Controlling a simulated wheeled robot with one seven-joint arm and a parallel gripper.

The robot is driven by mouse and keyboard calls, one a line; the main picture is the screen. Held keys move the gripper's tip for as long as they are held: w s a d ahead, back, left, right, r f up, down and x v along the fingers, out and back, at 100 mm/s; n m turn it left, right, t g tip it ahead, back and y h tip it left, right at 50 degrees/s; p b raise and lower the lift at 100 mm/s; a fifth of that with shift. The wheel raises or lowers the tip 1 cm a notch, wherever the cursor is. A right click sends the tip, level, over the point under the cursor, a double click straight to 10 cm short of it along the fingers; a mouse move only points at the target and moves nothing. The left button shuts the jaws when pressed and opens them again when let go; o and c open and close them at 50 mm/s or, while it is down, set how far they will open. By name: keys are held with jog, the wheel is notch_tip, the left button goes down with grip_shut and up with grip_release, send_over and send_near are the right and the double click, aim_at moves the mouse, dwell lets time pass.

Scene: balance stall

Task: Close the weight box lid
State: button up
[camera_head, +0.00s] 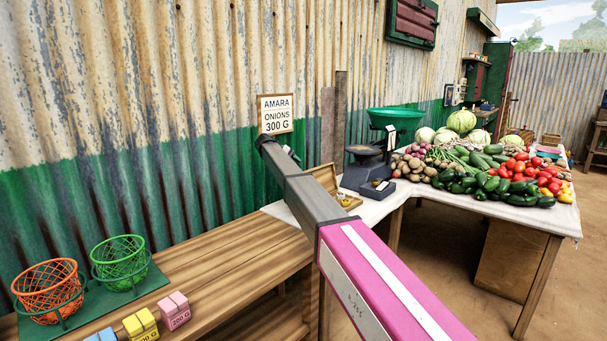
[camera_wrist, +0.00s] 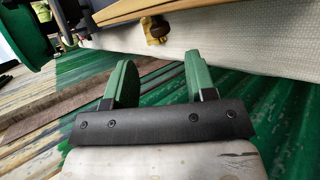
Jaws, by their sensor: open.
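The weight box (camera_head: 325,174) is a small wooden box on the white cloth beside the dark scale (camera_head: 368,168). Its raised lid seems to stand at the back, and small brass-coloured weights (camera_head: 346,201) show at its front; my arm covers part of it. In the wrist view, a wooden edge, probably the box (camera_wrist: 130,12), crosses the top, with a brass-coloured piece (camera_wrist: 155,30) below it. My gripper (camera_wrist: 161,75) is open and empty, its two green fingers apart, short of that edge and not touching it. In the head view its fingers cannot be made out.
Vegetables (camera_head: 490,175) crowd the cloth-covered table to the right. The green scale pan (camera_head: 396,118) stands above the scale. A corrugated wall (camera_head: 200,150) rises close behind. The wooden bench (camera_head: 225,260) is clear in the middle, with baskets (camera_head: 120,262) and coloured blocks (camera_head: 174,312) at left.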

jog(key=x, duration=0.6)
jog(key=shift+f, duration=0.15)
jog(key=shift+d, duration=0.1)
grip_shut()
